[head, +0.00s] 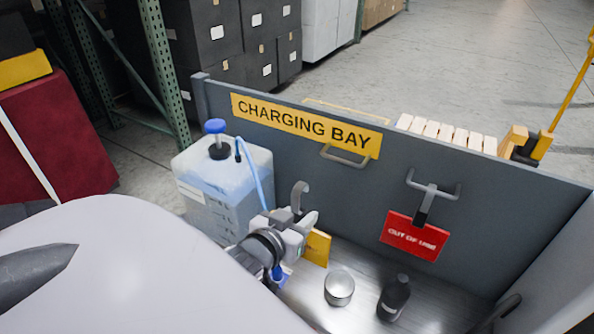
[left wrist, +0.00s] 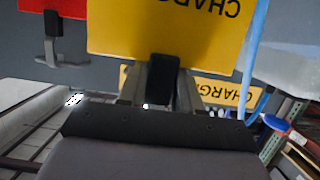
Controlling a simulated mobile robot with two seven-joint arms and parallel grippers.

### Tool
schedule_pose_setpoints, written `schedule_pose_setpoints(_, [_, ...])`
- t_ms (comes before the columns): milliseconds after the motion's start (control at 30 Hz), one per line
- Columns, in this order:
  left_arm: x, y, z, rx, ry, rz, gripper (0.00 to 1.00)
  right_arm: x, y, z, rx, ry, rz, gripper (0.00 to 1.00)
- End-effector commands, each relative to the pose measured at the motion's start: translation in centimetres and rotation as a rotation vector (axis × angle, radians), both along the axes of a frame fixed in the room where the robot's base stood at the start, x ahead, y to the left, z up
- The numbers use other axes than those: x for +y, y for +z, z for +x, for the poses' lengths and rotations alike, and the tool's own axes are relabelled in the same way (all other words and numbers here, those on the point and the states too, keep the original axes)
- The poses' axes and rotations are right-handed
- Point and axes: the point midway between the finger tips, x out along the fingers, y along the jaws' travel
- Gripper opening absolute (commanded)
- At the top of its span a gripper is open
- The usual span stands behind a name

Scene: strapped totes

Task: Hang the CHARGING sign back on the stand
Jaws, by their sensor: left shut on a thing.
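The yellow CHARGING sign (head: 317,248) hangs from my left gripper (head: 300,226), partly hidden behind it in the head view. Its grey hook (head: 298,193) sticks up above the jaws. In the left wrist view the sign (left wrist: 165,28) appears upside down, with its dark stem (left wrist: 163,82) between the two fingers. The left gripper is shut on this sign, in front of the grey panel (head: 270,165) and above the metal shelf. On the panel, an empty bar (head: 345,158) sits under the CHARGING BAY label (head: 306,124). My right gripper is not in view.
A red OUT OF USE sign (head: 414,236) hangs from a second bar (head: 433,188). A blue-capped jug (head: 225,190) with a blue tube stands left of the gripper. A round tin (head: 339,288) and a dark bottle (head: 394,298) stand on the shelf (head: 440,305).

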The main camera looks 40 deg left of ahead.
Motion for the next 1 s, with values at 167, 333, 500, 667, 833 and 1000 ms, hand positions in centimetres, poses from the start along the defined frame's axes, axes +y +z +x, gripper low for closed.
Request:
schedule_pose_setpoints(167, [0.5,0.2,0.0,-0.001,0.009,0.002,0.0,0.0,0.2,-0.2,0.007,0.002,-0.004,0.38])
schedule_pose_setpoints(333, [0.7,0.2,1.0,-0.003,0.008,0.002,0.0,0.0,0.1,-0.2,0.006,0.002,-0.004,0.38])
schedule_pose_setpoints(500, [1.1,0.2,2.3,-0.002,0.009,0.002,0.0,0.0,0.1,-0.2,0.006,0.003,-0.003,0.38])
schedule_pose_setpoints(667, [1.3,0.2,3.5,-0.003,0.009,0.002,0.0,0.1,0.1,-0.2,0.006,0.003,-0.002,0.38])
schedule_pose_setpoints(833, [1.7,0.2,4.9,-0.001,0.009,0.003,0.0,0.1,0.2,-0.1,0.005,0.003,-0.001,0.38])
schedule_pose_setpoints(1000, [2.0,0.2,6.2,-0.002,0.008,0.002,0.0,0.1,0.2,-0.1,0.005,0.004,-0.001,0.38])
